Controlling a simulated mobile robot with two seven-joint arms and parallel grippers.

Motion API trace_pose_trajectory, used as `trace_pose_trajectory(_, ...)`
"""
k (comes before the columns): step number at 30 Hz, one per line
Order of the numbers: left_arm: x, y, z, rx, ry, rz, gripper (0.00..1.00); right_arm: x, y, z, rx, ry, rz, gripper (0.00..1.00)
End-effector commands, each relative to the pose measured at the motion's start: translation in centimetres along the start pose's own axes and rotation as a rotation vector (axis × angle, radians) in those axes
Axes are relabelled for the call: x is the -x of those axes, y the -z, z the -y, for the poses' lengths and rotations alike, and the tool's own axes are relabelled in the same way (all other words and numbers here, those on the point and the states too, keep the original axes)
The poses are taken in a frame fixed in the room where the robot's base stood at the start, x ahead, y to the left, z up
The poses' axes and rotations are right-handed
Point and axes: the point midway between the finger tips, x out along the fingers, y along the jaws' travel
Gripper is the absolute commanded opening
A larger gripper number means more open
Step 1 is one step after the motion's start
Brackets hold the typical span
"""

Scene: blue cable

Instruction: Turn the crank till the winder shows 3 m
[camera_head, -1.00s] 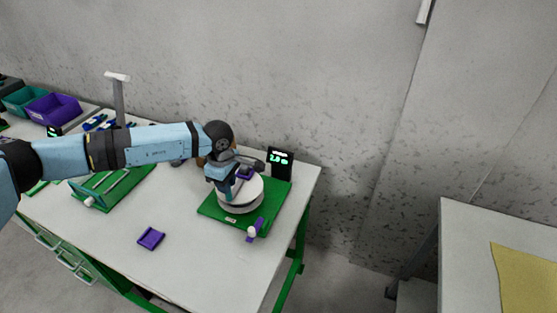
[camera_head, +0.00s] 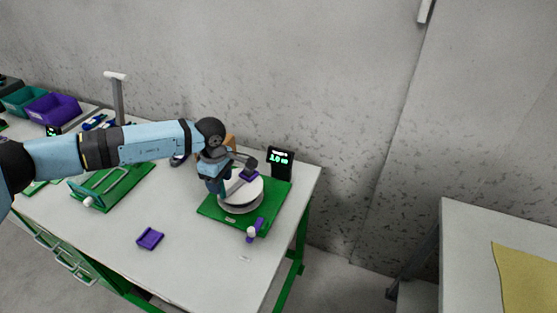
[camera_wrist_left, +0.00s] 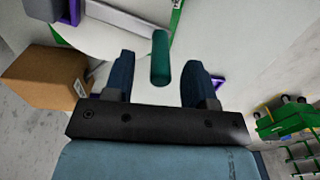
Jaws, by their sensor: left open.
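The winder has a green base (camera_head: 275,205) and a white drum (camera_head: 240,204) at the right end of the table. Its black display (camera_head: 281,162) stands behind it with lit green digits; they are small but look like 3.0 m. In the left wrist view the green crank handle (camera_wrist_left: 160,58) stands between the dark fingers of my left gripper (camera_wrist_left: 158,75), with a gap on each side. The gripper is open. In the head view my left gripper (camera_head: 218,186) is over the drum's left side and the handle is mostly hidden. My right gripper is not in view.
A cardboard box (camera_wrist_left: 45,78) is close to the gripper. A purple piece (camera_head: 150,238) lies at the table's front. A purple post with a white knob (camera_head: 252,232) is at the base's front corner. A green frame (camera_head: 125,185) stands left under my arm.

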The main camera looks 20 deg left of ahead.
Motion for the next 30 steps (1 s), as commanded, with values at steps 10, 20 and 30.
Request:
trace_pose_trajectory(10,2.1,0.0,0.0,0.000,-0.001,0.000,0.51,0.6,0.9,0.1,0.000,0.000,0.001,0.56)
trace_pose_trajectory(20,4.7,0.0,0.0,0.000,-0.001,0.000,0.51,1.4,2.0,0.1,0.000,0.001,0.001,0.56)
trace_pose_trajectory(30,7.4,0.0,0.0,0.000,0.000,0.000,0.51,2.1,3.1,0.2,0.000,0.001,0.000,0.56)
